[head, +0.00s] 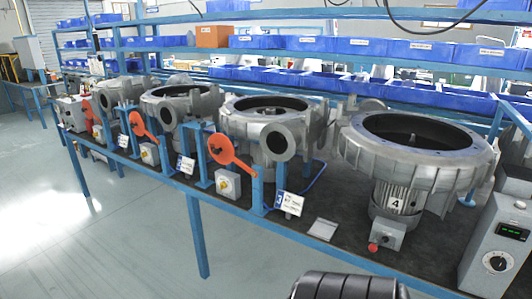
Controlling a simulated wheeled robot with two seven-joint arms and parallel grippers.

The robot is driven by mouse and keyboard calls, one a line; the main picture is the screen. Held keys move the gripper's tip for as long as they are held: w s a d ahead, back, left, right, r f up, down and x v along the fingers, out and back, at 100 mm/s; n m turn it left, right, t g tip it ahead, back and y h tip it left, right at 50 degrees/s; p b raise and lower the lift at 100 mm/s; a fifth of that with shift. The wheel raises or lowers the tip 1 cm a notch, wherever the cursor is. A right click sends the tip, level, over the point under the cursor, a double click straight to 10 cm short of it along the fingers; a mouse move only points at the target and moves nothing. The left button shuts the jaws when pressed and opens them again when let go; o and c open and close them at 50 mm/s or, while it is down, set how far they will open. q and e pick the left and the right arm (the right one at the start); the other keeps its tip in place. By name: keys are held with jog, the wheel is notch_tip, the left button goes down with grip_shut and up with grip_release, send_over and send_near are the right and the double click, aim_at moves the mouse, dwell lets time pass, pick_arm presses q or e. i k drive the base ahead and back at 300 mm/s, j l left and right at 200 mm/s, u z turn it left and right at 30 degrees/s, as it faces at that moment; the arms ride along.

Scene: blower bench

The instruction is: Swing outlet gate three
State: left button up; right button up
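Along the bench stand several grey blowers. The third from the left (262,110) has a round outlet facing front, its dark mouth (279,143) uncovered. Further left are two similar orange gates, one at the second blower (138,124) and one at the far left (85,110). Neither of my grippers is in view.
The blower marked 4 (415,140) stands at the right, with a grey control box (495,245) beside it. A small switch box (228,184) with a yellow face and a sign (289,203) stand near the third gate.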

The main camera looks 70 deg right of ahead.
aim_at(222, 150)
jog(key=z, duration=1.85)
